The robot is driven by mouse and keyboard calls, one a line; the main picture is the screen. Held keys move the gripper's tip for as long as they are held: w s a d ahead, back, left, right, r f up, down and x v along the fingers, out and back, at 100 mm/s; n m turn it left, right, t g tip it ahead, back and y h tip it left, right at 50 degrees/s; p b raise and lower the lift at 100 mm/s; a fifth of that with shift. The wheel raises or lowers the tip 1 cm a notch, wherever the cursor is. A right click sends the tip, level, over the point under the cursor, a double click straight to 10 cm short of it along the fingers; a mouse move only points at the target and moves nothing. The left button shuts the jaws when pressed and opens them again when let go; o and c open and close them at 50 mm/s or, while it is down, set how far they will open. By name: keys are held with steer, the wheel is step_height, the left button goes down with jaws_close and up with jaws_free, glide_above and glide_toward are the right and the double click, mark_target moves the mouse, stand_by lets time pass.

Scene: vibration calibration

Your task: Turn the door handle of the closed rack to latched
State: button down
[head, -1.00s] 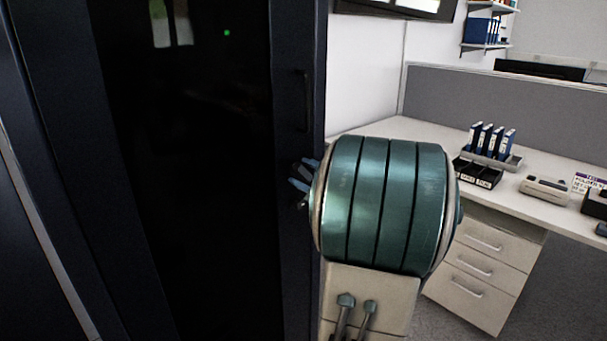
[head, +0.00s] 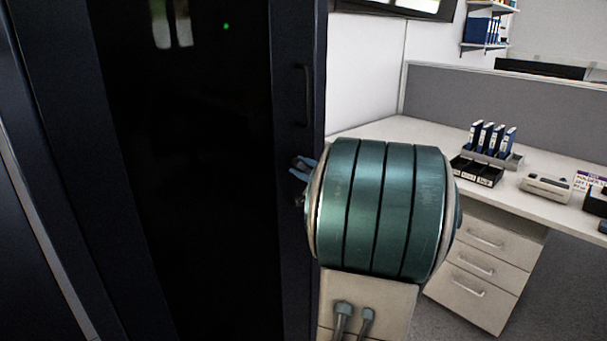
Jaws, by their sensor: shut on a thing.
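The closed rack (head: 190,230) fills the left of the head view, with a dark glass door in a navy frame. A dark vertical bar (head: 304,97) is on the frame on the door's right side and hangs straight. My gripper (head: 300,170) is below that bar, close against the door frame. Only its blue fingers show past my green arm joint. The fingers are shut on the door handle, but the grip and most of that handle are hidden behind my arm. A small metallic part (head: 298,202) shows just below the fingers.
A white desk (head: 385,129) stands to the right, with blue binders (head: 492,137), a black tray (head: 476,171) and a small device (head: 546,187) on it. Drawers (head: 475,270) are under it, close to my arm. A grey partition (head: 470,105) runs behind.

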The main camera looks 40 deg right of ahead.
steer(key=n+b, duration=0.1)
steer(key=b, duration=0.2)
steer(key=f+n+b, duration=0.1)
steer(key=b, duration=0.2)
steer(key=shift+n, duration=0.4)
steer(key=n+b, duration=0.1)
steer(key=b, duration=0.2)
steer(key=shift+n, duration=0.4)
steer(key=n+b, duration=0.3)
steer(key=b, duration=0.2)
steer(key=shift+r, duration=0.2)
steer(key=shift+r+n+b, duration=0.15)
steer(key=shift+n+b, duration=0.45)
steer(key=shift+b, duration=0.35)
steer(key=shift+r, duration=0.1)
steer(key=c, duration=1.3)
jaws_free()
